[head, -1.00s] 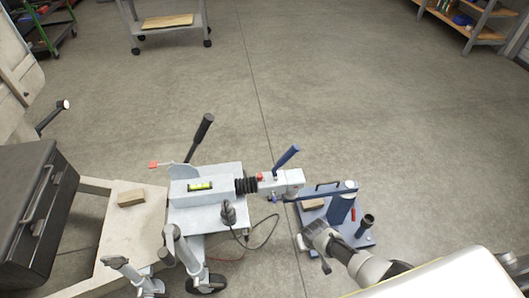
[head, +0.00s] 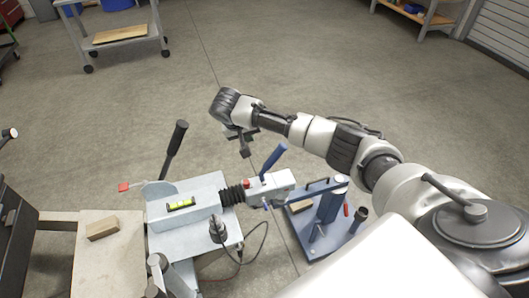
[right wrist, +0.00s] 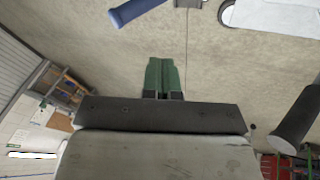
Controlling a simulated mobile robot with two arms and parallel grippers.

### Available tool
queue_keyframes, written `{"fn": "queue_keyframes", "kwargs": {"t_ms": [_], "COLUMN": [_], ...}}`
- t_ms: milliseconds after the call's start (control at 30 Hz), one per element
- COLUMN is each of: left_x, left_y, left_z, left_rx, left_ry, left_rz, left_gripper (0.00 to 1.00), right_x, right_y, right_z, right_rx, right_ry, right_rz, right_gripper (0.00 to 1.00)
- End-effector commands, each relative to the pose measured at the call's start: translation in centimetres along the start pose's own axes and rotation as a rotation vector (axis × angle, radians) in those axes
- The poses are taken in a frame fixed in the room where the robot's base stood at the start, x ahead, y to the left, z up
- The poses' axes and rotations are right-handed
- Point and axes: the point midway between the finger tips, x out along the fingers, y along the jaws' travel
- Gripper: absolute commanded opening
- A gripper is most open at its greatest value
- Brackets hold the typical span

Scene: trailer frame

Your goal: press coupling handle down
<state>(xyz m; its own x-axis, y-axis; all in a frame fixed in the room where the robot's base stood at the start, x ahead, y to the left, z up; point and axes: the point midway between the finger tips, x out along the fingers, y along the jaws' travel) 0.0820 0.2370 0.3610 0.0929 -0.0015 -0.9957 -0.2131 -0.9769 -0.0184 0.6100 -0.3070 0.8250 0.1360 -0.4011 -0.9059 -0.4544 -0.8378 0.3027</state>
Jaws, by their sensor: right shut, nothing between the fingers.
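The coupling handle (head: 273,158) is a blue lever sticking up at a slant from the pale coupling head (head: 272,183) at the front of the trailer drawbar. My right gripper (head: 245,150) hangs just left of and beyond the handle, apart from it in the picture. In the right wrist view its green fingers (right wrist: 164,72) are together and empty. There the blue handle (right wrist: 138,10) shows at the top, left of the fingertips, cut by the frame edge. My left gripper is not in view.
A black-gripped brake lever (head: 174,148) rises from the drawbar plate, left of my gripper. A spirit level (head: 180,204) lies on the drawbar. A blue stand (head: 329,207) on a base plate is beside the coupling. A wooden block (head: 102,228) sits at left.

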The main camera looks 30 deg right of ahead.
Motion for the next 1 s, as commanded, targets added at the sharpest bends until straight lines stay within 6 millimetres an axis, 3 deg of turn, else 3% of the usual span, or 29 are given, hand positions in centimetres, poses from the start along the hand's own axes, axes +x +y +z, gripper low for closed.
{"fn": "queue_keyframes", "kwargs": {"t_ms": [267,733,1000], "left_x": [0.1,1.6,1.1], "left_y": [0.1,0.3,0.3], "left_z": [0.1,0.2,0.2], "left_rx": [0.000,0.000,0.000], "left_ry": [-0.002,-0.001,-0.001], "left_rz": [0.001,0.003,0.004], "left_gripper": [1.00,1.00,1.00], "right_x": [1.1,10.6,12.8], "right_y": [-0.1,-0.1,2.2], "right_z": [0.1,0.1,0.8], "right_rx": [-0.001,0.000,-0.001], "right_ry": [-0.001,0.000,-0.001], "right_rz": [0.001,0.001,0.001], "right_gripper": [0.00,0.00,0.00]}}
